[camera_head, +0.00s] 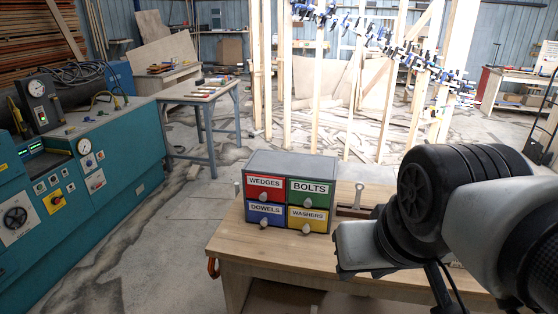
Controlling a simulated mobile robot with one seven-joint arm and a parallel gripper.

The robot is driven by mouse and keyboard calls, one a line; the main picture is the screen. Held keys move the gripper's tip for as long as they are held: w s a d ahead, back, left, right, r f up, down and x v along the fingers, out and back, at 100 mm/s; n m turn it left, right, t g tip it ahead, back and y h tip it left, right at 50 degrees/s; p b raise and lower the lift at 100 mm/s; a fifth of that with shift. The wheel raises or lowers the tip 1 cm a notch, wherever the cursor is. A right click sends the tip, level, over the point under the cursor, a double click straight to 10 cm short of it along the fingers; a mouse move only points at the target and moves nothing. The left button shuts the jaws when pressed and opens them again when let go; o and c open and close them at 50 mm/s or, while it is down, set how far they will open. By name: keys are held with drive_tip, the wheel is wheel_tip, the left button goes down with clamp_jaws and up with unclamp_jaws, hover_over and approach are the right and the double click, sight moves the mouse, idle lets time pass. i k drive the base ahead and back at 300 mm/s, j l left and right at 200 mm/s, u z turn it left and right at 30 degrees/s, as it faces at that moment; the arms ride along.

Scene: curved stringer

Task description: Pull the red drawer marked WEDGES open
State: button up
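The red drawer marked WEDGES (277,194) is the top left drawer of a small grey cabinet (292,160). Its front looks flush with the others, so it appears closed. A pale knob sits low on its front. My gripper (364,250) is at the end of my arm, to the right of and nearer than the cabinet. Its grey body shows, apart from the red drawer in the picture. I cannot make out its fingers, so I cannot tell whether it is open or shut.
The green BOLTS (310,198), blue DOWELS (276,219) and yellow WASHERS (320,222) drawers adjoin the red one, with similar knobs. The cabinet stands on a wooden bench (240,246). The bench top before the drawers is clear. A tool (357,196) lies right of the cabinet.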

sight(263, 187)
drive_tip(key=i+l+u, duration=0.35)
drive_tip(key=l+u, duration=0.15)
drive_tip(key=u, duration=1.25)
